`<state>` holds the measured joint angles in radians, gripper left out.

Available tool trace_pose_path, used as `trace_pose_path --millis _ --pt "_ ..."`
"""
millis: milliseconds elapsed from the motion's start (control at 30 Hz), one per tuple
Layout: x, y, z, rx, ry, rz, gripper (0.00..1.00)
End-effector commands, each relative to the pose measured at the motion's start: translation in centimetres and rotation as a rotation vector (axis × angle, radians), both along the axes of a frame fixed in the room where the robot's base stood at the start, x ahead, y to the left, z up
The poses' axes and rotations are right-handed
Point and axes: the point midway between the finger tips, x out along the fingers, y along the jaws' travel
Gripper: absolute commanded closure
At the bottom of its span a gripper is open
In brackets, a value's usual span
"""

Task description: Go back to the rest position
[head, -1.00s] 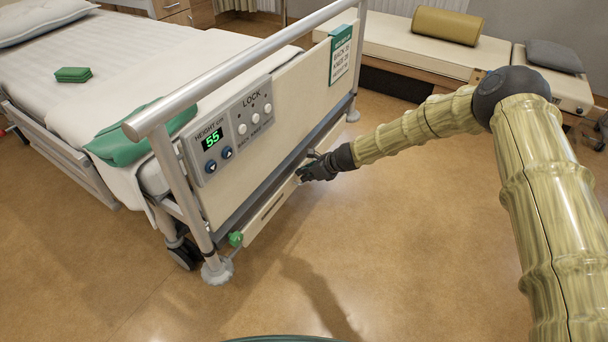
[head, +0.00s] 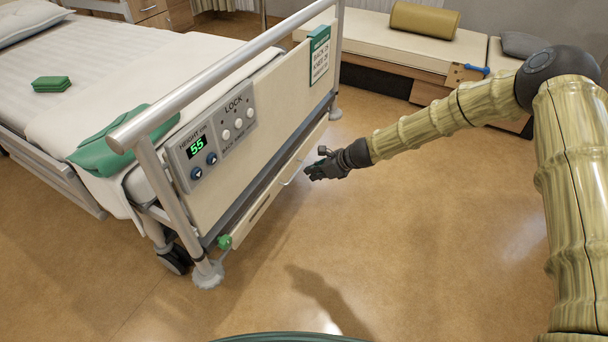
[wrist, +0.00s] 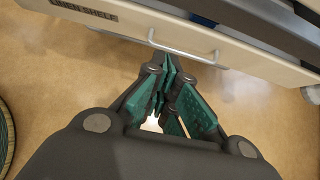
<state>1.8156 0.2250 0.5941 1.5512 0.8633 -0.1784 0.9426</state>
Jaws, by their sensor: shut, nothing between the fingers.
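My gripper (head: 312,172) is at the end of my outstretched arm, in front of the bed's footboard (head: 262,122) in the head view. In the wrist view my gripper (wrist: 165,88) shows its teal finger pads drawn together with nothing between them. The linen shelf (wrist: 225,55), a pale panel with a "LINEN SHELF" label, lies just beyond the fingertips there. Its wire handle (wrist: 183,46) is close to the fingertips, but the fingers are not closed on it. The shelf also shows low under the footboard in the head view (head: 262,198).
The footboard carries a control panel (head: 209,144) reading 55 and a green-and-white sign (head: 319,60). A green cloth (head: 118,145) hangs over the bed's end. A padded bench (head: 400,45) with a yellow bolster (head: 425,19) stands behind. The floor (head: 430,250) below my arm is clear.

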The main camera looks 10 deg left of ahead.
Motion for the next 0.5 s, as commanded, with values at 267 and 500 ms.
trace_pose_path --millis 267,500 --pt "-0.6 -1.5 1.7 0.0 0.0 0.003 1.0" --pt "-1.0 -1.8 1.5 -0.009 -0.001 0.01 1.0"
